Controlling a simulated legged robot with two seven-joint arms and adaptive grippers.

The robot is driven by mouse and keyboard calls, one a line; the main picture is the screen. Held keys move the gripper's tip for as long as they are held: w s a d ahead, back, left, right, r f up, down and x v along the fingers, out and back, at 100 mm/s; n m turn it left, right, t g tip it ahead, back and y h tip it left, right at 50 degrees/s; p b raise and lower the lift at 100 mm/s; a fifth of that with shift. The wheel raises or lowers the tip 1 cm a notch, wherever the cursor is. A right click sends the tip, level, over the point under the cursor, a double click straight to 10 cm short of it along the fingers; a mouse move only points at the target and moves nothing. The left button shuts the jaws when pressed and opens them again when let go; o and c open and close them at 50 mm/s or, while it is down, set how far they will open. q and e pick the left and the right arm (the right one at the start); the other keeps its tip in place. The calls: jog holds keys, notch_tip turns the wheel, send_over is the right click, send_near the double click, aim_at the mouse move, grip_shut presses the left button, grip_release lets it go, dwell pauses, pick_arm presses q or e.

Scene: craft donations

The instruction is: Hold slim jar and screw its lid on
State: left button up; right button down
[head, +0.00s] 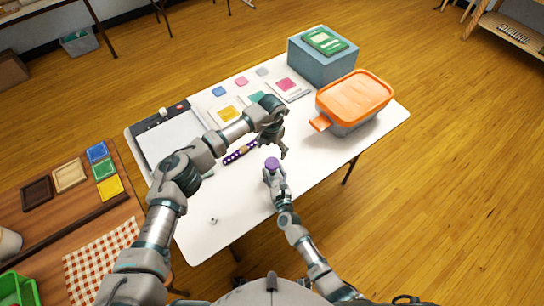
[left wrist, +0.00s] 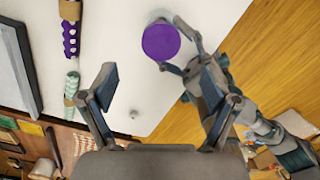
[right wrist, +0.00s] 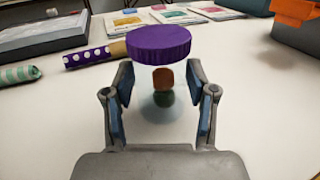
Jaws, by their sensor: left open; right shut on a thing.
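The slim jar is clear and hard to make out; brown and green contents (right wrist: 163,85) show inside it in the right wrist view. Its round purple lid (right wrist: 158,42) sits level at its top, and I cannot tell how tight it is. The lid also shows in the head view (head: 272,164) and in the left wrist view (left wrist: 160,42). My right gripper (head: 272,177) is shut on the jar below the lid. My left gripper (head: 276,146) is open and empty, just above the lid and apart from it, pointing down.
An orange-lidded tub (head: 354,98) and a blue-grey box (head: 322,60) stand at the back right. A paper trimmer (head: 170,138) lies at the left, with a dotted purple roll (head: 238,153) near my left arm. A small knob-like piece (head: 213,220) lies at the front left.

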pick_arm(q)
notch_tip(320, 180, up, 4)
jog(key=shift+r, duration=0.1)
pick_arm(e)
jog(key=shift+c, duration=1.3)
grip_release()
jog(key=v, duration=1.2)
